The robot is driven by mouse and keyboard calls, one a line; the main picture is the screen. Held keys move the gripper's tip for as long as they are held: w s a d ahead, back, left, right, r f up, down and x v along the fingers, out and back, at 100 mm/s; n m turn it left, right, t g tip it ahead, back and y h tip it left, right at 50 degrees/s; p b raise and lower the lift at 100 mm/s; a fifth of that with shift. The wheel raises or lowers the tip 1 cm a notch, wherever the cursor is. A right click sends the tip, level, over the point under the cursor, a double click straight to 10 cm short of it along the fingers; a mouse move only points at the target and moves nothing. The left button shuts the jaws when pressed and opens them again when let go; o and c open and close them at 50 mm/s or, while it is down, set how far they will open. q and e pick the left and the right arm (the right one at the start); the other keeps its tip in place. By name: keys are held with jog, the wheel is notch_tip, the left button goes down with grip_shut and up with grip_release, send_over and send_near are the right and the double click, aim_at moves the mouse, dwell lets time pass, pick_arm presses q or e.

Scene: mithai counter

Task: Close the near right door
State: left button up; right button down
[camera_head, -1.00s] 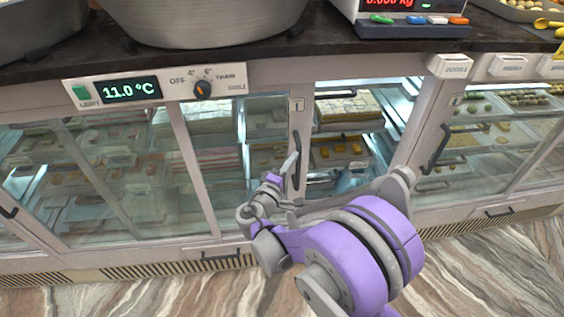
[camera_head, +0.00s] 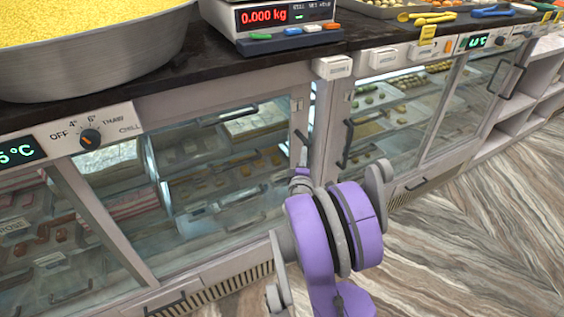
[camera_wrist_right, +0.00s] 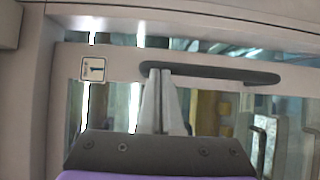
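The near right door (camera_head: 215,190) is a glass sliding panel in a pale frame, under the counter's left part. Its right frame edge stands close against the pale post (camera_head: 325,115), with no wide opening between them. Its dark bar handle (camera_head: 301,137) is upright near that edge; it also shows in the right wrist view (camera_wrist_right: 225,74). My right gripper (camera_wrist_right: 161,72) has its two fingers together, tips over one end of the handle. In the head view the gripper (camera_head: 302,158) is small and partly hidden by my purple arm. My left gripper is not in view.
Dark countertop (camera_head: 225,75) above holds a metal pan of yellow sweets (camera_head: 95,60) and a scale (camera_head: 285,20). A control panel (camera_head: 85,135) is at left. Another glass door (camera_head: 390,115) with its own handle (camera_head: 346,142) is to the right. The marbled floor (camera_head: 480,220) is clear.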

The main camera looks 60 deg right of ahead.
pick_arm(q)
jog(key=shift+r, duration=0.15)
pick_arm(e)
jog(key=d, duration=0.1)
jog(key=s+d, duration=0.1)
jog(key=d, duration=0.1)
jog(key=shift+s, duration=0.1)
jog(key=shift+a, duration=0.1)
